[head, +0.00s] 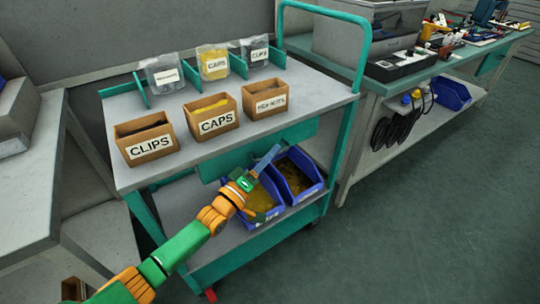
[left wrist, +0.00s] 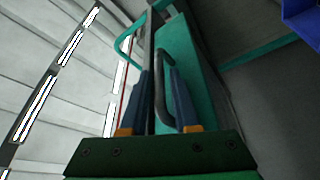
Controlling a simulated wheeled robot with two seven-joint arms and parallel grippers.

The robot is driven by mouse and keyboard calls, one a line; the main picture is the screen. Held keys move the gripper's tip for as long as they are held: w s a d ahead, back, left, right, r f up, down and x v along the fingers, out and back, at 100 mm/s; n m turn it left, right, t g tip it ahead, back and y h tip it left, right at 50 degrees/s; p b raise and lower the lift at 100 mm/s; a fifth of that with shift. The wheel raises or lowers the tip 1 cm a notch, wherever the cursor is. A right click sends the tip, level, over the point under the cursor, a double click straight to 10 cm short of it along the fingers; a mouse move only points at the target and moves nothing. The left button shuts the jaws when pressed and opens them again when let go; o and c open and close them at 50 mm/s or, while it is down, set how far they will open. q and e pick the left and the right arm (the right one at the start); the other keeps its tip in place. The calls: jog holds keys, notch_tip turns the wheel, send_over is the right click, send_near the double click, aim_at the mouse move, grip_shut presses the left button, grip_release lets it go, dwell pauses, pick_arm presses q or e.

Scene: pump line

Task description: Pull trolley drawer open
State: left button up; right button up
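The trolley (head: 330,92) has a grey top and a green frame. Its green drawer front (head: 302,132) sits just under the top and looks closed; it also shows in the left wrist view (left wrist: 178,45). The grey bar handle (left wrist: 160,88) lies between the fingers of my left gripper (left wrist: 161,98). The fingers are apart, with a visible gap on the left finger's side; I cannot tell whether the right finger touches the bar. In the head view my left gripper (head: 266,160) is in front of the drawer and hides the handle. My right gripper is not in view.
Blue bins (head: 296,175) sit on the lower shelf below the gripper. The floor (head: 400,220) right of the trolley is clear.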

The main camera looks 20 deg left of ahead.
pick_arm(q)
grip_shut()
dwell(1.2)
